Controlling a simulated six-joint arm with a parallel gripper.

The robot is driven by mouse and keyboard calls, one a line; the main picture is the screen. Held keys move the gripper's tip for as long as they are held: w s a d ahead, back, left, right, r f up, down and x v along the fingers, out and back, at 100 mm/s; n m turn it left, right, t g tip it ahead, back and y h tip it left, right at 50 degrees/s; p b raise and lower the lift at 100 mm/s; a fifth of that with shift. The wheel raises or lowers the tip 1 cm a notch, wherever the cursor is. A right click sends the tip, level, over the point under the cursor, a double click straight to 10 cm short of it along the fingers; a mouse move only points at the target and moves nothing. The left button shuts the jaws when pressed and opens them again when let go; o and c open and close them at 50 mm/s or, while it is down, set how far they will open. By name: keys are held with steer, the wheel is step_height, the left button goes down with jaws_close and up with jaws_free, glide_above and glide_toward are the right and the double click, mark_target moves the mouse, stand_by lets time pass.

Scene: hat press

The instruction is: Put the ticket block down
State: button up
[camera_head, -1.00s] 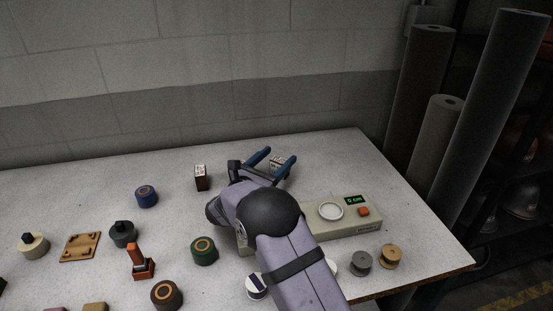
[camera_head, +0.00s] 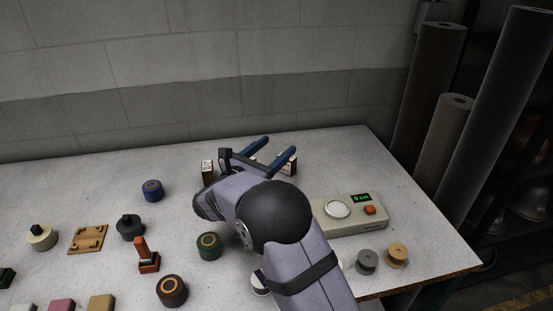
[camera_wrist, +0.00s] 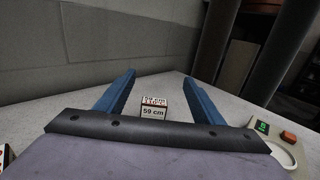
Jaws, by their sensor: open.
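The ticket block, a small white-topped block with a "59 cm" label, stands upright on the table in the wrist view (camera_wrist: 153,111). It shows in the gap between my gripper's blue fingers (camera_wrist: 158,78), with bare table visible on both sides. My gripper is open, and neither finger appears to touch the block.
A similar dark red block (camera_head: 207,167) stands left of my gripper. A beige device with a display (camera_head: 350,226) is at the right. Ribbon rolls, such as a blue one (camera_head: 152,191) and a green one (camera_head: 208,246), stand to the left. The back of the table is mostly clear.

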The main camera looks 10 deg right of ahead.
steer(key=shift+r, duration=1.3)
steer(key=s+d+r+m+g+y+p, duration=0.2)
steer(key=s+d+m+g+p, duration=0.35)
steer(key=s+p, duration=0.4)
steer(key=s+d+r+m+g+y+p, duration=0.1)
steer(key=s+d+m+g+y+p, duration=0.1)
steer(key=s+d+m+g+p, duration=0.55)
steer(key=s+a+r+m+y+p, duration=0.4)
steer(key=s+a+m+p, duration=0.2)
steer(key=s, duration=0.4)
steer(key=s+a+r+m+y+p, duration=0.4)
steer(key=s+a+m+p, duration=0.1)
steer(key=s+m+p, duration=0.3)
steer(key=shift+s+a+y+p, duration=0.4)
steer(key=shift+s+p, duration=0.35)
steer(key=shift+s, duration=0.5)
